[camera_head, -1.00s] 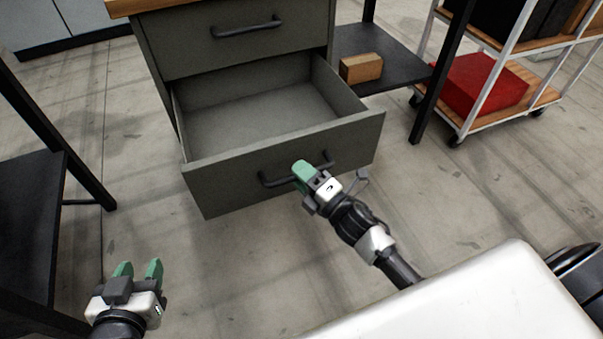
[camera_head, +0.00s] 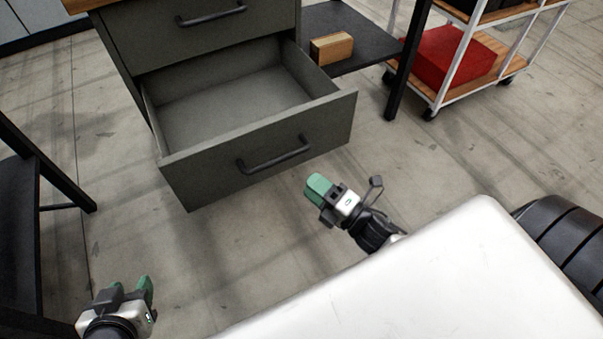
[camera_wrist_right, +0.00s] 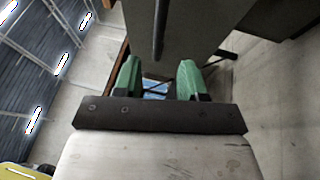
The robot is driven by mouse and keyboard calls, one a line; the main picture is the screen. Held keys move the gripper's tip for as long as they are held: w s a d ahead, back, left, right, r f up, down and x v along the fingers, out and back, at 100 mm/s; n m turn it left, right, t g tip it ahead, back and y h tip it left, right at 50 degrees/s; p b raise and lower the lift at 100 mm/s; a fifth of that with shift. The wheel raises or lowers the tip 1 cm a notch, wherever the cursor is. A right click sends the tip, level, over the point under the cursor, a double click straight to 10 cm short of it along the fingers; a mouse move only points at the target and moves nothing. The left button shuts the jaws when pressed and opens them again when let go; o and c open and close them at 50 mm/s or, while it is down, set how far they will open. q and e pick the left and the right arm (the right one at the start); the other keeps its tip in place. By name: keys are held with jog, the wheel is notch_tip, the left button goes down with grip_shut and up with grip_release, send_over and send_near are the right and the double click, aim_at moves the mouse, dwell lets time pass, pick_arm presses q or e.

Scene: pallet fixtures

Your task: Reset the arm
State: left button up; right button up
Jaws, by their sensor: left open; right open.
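My right gripper (camera_head: 318,187) is open and empty, in front of and apart from the open drawer's black handle (camera_head: 275,156). In the right wrist view its two green fingers (camera_wrist_right: 160,80) stand apart with nothing between them. My left gripper (camera_head: 130,290) is open and empty at the lower left of the head view, over the floor. The grey drawer (camera_head: 262,150) is pulled out and looks empty inside.
A shut drawer with a handle (camera_head: 212,16) is above the open one. A wooden block (camera_head: 332,48) lies on a dark shelf (camera_head: 352,35). A white-framed cart with a red box (camera_head: 452,57) stands at the upper right. A black-legged table (camera_head: 20,225) is at the left. The floor between is clear.

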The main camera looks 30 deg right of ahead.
jog(key=shift+s+d, duration=0.1)
jog(key=shift+s, duration=0.1)
dwell(0.4)
